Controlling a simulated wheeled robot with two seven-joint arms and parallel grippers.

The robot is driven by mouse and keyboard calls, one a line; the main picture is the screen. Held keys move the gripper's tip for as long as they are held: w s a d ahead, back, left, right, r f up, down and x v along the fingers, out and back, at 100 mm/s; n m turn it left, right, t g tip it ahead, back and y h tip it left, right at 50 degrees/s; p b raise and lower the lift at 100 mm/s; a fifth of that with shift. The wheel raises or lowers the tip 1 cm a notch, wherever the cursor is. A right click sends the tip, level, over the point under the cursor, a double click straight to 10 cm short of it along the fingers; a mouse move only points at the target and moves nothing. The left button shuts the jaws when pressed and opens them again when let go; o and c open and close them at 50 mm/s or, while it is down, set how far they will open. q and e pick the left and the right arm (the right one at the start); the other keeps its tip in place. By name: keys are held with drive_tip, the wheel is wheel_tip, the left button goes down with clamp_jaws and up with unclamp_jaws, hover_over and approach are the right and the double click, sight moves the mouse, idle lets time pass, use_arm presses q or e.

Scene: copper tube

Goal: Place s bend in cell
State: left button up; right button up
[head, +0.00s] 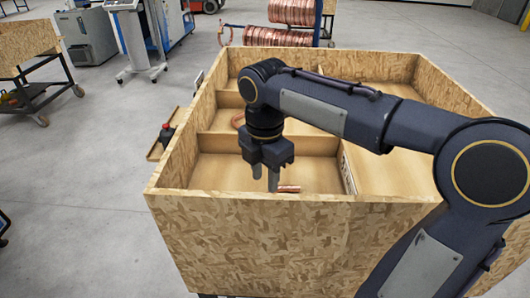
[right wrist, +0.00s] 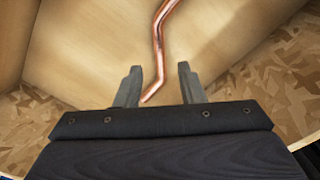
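The copper s bend (right wrist: 158,42) lies on the floor of a wooden cell in the right wrist view, its near end showing between my fingertips. In the head view a short piece of copper (head: 289,189) shows above the near wall in the front left cell; the rest is hidden by that wall and my gripper. My right gripper (head: 265,182) points down into this cell. Its fingers are apart in the right wrist view (right wrist: 159,88), with gaps beside the tube. I cannot tell its height above the tube. My left gripper is out of view.
The chipboard crate (head: 255,235) has tall outer walls and lower dividers. Another copper piece (head: 238,119) lies in the cell behind. Copper coils (head: 290,14) stand beyond the crate. A dark red-topped item (head: 166,133) is left of it. A cart (head: 35,90) stands far left.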

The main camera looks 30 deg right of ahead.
wheel_tip(320, 180, up, 8)
drive_tip(key=shift+f, duration=0.2)
idle(0.5)
